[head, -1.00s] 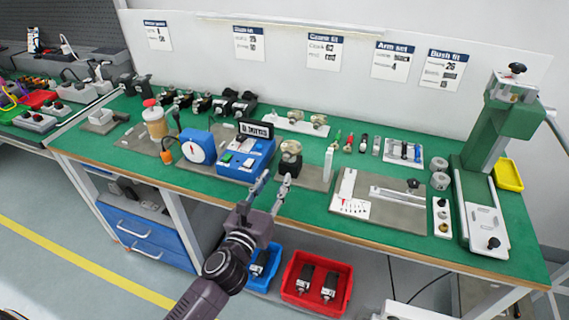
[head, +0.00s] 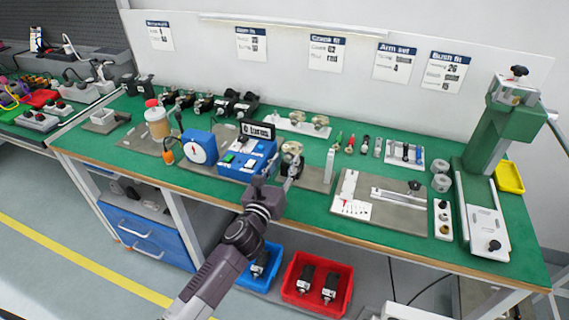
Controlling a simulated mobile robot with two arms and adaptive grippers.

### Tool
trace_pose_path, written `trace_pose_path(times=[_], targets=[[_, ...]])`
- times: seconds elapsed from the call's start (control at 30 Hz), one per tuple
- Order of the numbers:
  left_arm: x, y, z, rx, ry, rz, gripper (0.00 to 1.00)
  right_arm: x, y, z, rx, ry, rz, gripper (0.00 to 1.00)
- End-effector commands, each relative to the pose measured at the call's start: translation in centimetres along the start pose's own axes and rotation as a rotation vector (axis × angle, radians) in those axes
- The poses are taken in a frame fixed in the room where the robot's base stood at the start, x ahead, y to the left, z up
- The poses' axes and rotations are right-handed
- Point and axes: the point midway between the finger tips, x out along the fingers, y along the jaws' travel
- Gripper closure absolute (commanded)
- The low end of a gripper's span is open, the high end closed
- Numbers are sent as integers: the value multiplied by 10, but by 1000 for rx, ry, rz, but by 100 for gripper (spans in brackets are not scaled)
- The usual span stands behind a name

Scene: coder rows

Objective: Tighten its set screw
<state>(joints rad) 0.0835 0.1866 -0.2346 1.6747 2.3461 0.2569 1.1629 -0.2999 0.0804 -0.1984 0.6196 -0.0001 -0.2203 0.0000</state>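A small beige and metallic part (head: 291,147) sits on a dark block at the front middle of the green bench, right of the blue meter box. I cannot make out a set screw on it. My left gripper (head: 291,168) reaches up from below, with its fingers at the front of this part and over the dark block. I cannot tell whether the fingers touch it or how far apart they are. My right gripper is not in view.
A grey plate with a slide (head: 385,205) and a green press (head: 490,140) lie farther right. Blue and red bins (head: 318,263) are below the bench.

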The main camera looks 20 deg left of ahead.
Motion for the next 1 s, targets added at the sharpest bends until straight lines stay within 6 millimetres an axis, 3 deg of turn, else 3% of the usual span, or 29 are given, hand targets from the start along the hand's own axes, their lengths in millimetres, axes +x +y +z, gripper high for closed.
trace_pose_path(times=[0.07,0.37,0.77,1.0], targets=[[0,0,0,0,0,0,68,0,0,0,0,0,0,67],[0,0,0,0,-1,0,100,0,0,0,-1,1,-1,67],[0,0,2,47,0,0,100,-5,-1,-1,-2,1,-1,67],[0,0,3,195,0,1,100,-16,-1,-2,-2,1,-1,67]])
